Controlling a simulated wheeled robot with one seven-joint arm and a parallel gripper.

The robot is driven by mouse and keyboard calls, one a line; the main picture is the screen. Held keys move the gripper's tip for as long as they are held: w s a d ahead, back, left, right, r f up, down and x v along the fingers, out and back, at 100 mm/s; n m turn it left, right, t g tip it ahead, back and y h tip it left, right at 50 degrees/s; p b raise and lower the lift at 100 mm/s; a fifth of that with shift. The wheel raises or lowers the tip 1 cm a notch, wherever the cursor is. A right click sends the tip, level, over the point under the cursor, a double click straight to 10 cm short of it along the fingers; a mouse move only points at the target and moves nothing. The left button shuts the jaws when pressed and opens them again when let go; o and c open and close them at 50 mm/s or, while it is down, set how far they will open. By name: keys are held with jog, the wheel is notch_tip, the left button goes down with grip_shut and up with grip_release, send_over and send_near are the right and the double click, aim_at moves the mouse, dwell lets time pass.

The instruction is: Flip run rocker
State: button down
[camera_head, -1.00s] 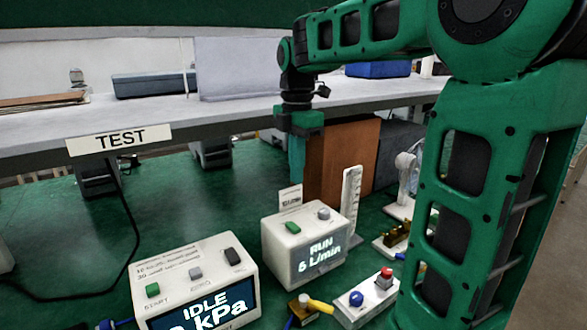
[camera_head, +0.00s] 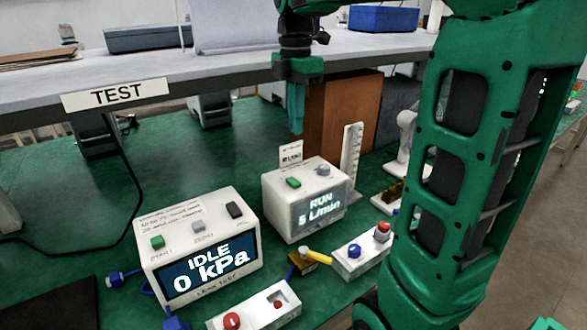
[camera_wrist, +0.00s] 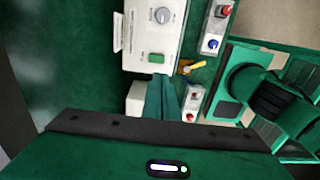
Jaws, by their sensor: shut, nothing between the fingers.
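The white pump box (camera_head: 300,215) stands on the green bench, its screen reading "RUN 5 L/min". On its top are a green rocker (camera_head: 293,182) and a grey knob (camera_head: 323,170). My gripper (camera_head: 296,128) is shut and empty, pointing down above and behind the box's back edge in the head view, apart from it. In the wrist view the shut fingers (camera_wrist: 161,80) appear just below the green rocker (camera_wrist: 156,57), which shows clear of them. I cannot tell which way the rocker is tilted.
A second white unit (camera_head: 195,245) at the left reads "IDLE 0 kPa" and has its own green button. Small valve boxes (camera_head: 355,255) with red and blue knobs stand at the right and front. A brown panel (camera_head: 340,110) and a white upright scale (camera_head: 352,160) stand behind.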

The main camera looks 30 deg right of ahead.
aim_at(296, 182)
jog(key=f, duration=1.4)
jog(key=shift+s, duration=0.2)
jog(key=shift+r, duration=0.1)
